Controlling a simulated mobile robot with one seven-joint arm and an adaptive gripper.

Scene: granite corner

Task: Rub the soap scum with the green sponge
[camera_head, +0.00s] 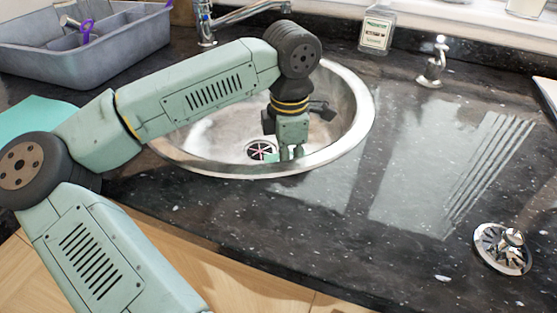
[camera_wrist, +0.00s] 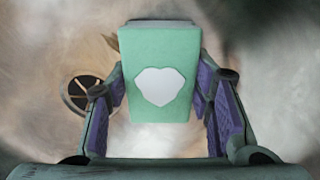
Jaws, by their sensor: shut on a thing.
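The green sponge (camera_wrist: 160,48) has a pale heart-shaped patch on its face. It sits between the purple-padded fingers of my gripper (camera_wrist: 160,77), which is shut on it. In the head view my gripper (camera_head: 291,152) points down inside the round steel sink (camera_head: 352,125), just right of the drain. The sponge is not clearly visible in that view. Cloudy pale and brownish patches show on the basin in the wrist view; I cannot tell soap scum from reflections. A small tan bit shows behind the sponge's upper left edge. Whether the sponge touches the basin is unclear.
The drain (camera_head: 262,150) lies beside the gripper, and it also shows in the wrist view (camera_wrist: 78,94). A faucet (camera_head: 206,25) stands behind the sink. A grey tub (camera_head: 95,58), a bottle (camera_head: 377,30), a soap pump (camera_head: 433,65) and a strainer (camera_head: 502,248) surround it. The right counter is mostly clear.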

